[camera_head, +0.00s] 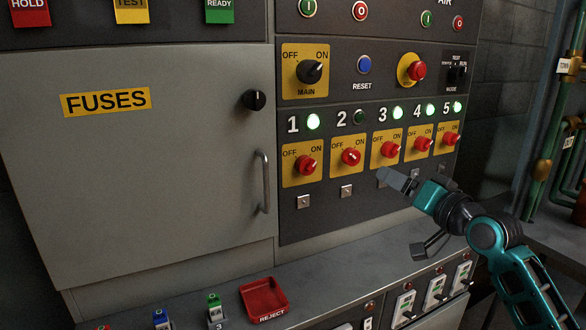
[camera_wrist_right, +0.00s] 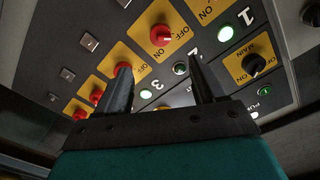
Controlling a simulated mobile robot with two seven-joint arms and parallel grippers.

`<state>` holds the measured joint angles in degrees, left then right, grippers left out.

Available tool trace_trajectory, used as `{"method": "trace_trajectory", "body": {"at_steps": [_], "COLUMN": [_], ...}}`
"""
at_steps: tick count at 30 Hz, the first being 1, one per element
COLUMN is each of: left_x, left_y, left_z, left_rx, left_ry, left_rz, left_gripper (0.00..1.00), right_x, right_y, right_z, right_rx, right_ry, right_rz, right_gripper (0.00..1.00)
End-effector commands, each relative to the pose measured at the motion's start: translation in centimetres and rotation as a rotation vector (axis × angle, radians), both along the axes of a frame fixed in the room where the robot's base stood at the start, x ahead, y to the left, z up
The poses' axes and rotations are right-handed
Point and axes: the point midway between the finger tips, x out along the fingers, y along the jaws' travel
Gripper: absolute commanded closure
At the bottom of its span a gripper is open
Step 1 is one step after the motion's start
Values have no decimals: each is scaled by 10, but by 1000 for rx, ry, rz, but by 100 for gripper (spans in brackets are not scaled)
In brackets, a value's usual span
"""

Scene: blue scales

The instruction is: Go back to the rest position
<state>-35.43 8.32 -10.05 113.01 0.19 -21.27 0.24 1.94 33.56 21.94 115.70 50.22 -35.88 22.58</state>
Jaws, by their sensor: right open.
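My right gripper (camera_head: 398,181) is in front of the control panel, just below the red switches 3 and 4. In the right wrist view its two dark fingers (camera_wrist_right: 160,88) stand apart with nothing between them. It looks clear of the switches, though the exact gap to the panel cannot be told. The panel (camera_head: 330,215) carries a row of red rotary switches on yellow plates, such as switch 1 (camera_head: 306,165) and switch 2 (camera_head: 351,156). The lamp above switch 2 (camera_head: 359,117) is dark; lamps 1, 3, 4 and 5 glow green. My left gripper is not in view.
The black MAIN knob (camera_head: 310,72) and blue RESET button (camera_head: 364,64) sit above the switches. A closed FUSES door (camera_head: 150,170) with a handle fills the left. A red REJECT tray (camera_head: 264,298) lies on the ledge below. Pipes (camera_head: 545,160) run at the right.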

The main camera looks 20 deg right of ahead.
Motion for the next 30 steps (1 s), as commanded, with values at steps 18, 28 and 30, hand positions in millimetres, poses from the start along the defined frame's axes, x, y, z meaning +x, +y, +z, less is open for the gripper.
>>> {"method": "trace_trajectory", "body": {"at_steps": [18,28,30], "left_x": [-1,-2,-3], "left_y": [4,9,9], "left_z": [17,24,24], "left_rx": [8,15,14], "left_ry": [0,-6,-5], "left_rz": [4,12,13], "left_gripper": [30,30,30], "right_x": [-88,-191,-198], "right_y": [125,224,231], "right_z": [-255,-332,-335], "right_rx": [-402,-635,-649], "right_ry": [393,498,500], "right_rz": [98,278,292], "right_gripper": [31,31,31]}}
